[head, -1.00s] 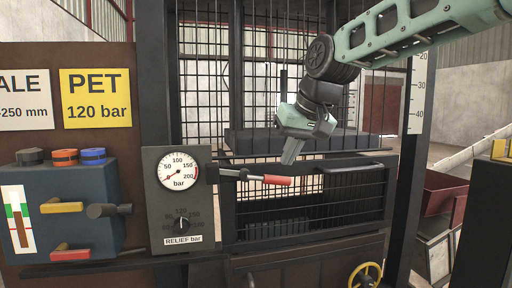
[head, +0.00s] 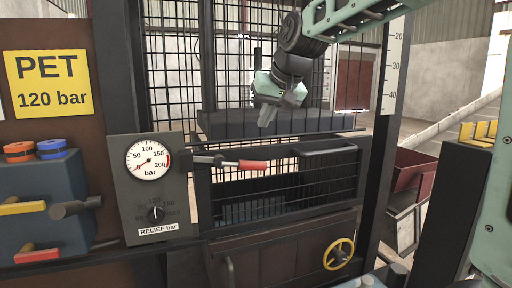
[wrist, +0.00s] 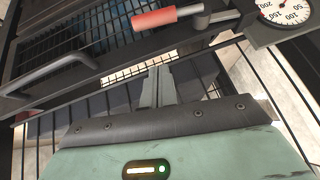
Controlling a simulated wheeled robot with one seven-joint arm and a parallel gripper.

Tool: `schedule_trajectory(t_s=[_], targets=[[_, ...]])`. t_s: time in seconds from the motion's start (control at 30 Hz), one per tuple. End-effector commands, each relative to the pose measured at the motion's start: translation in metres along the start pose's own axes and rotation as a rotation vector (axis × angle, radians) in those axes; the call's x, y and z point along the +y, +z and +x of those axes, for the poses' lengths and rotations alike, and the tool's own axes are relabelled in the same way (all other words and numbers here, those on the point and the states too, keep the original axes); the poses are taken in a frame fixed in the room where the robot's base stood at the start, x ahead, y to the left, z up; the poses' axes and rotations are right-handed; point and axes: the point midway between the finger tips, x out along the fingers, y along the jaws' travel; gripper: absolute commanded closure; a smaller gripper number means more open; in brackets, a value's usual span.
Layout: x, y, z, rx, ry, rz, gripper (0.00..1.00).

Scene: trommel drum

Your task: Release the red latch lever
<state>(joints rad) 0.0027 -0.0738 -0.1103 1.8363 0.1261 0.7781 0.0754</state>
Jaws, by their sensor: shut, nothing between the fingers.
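The gripper does not appear to touch the lever.
A pressure gauge box (head: 149,187) stands left of the gate. A dark ledge (head: 222,125) and tall mesh bars are around my gripper. A handle bar (wrist: 48,72) crosses the gate. A yellow handwheel (head: 339,254) is below right. A blue-grey box with levers (head: 48,190) is at left.

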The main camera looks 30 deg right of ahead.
Motion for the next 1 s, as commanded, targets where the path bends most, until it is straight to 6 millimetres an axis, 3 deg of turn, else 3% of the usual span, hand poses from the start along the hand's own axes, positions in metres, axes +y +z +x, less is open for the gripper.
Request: schedule_trajectory(t_s=[0.27,0.4,0.6,1.0], targets=[[-0.001,0.000,0.057,-0.007,0.001,0.001,1.00],[-0.001,0.015,0.071,-0.004,0.000,-0.001,1.00],[-0.001,0.027,0.084,-0.002,-0.001,0.001,1.00],[0.000,0.029,0.087,0.000,-0.001,0.000,1.00]])
